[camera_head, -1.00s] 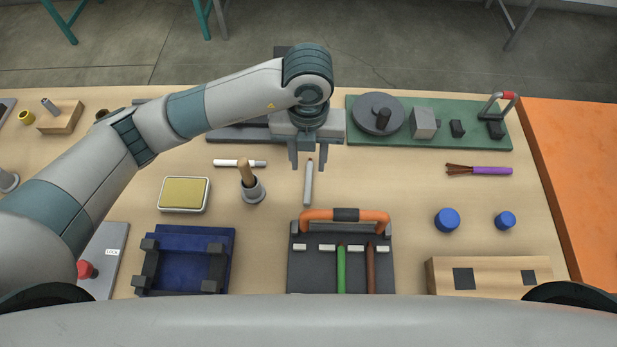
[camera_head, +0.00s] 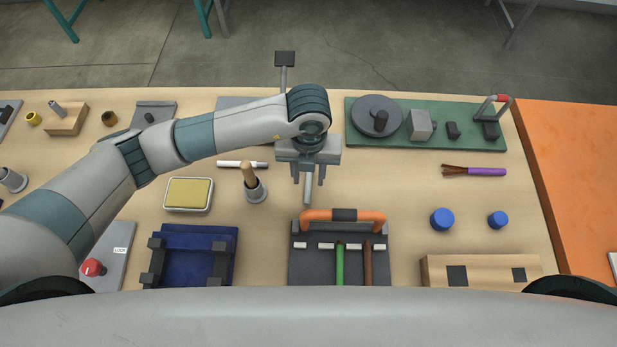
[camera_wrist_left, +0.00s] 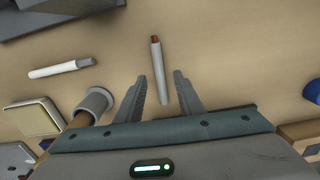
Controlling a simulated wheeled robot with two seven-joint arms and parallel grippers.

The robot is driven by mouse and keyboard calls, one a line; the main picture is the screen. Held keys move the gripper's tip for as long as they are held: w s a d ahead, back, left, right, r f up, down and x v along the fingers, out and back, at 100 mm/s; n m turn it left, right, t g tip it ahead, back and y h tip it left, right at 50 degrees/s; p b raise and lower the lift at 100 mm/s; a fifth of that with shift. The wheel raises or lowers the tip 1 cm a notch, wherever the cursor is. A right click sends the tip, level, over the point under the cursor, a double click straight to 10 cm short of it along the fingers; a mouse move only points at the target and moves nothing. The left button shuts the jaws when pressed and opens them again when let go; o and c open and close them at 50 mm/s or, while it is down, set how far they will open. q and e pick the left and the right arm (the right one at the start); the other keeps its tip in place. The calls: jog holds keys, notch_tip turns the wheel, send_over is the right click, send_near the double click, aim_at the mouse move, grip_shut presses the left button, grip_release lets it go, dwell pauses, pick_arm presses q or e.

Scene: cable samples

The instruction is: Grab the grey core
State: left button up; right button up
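The grey core (camera_head: 307,190) is a thin grey cable piece lying on the table, pointing towards me, behind the orange-handled holder. In the left wrist view the grey core (camera_wrist_left: 158,75) shows a copper-brown tip at its far end. My left gripper (camera_head: 308,180) is over the core with its fingers pointing down. The fingers (camera_wrist_left: 160,77) are open, one on each side of the core in the picture, with visible gaps. I cannot tell how high the fingertips are above the table. My right gripper is not in view.
A white cable piece (camera_head: 242,164) and a grey cup with a wooden handle (camera_head: 256,190) lie to the left. The orange-handled dark holder (camera_head: 300,270) stands in front. A purple cable (camera_head: 488,172) and blue caps (camera_head: 442,219) are at right. The table between is clear.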

pick_arm(q)
jog(key=shift+f, duration=0.7)
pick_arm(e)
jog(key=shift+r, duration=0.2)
pick_arm(q)
jog(key=shift+c, duration=0.9)
grip_shut()
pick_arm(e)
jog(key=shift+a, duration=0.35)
pick_arm(q)
jog(key=shift+r, duration=0.1)
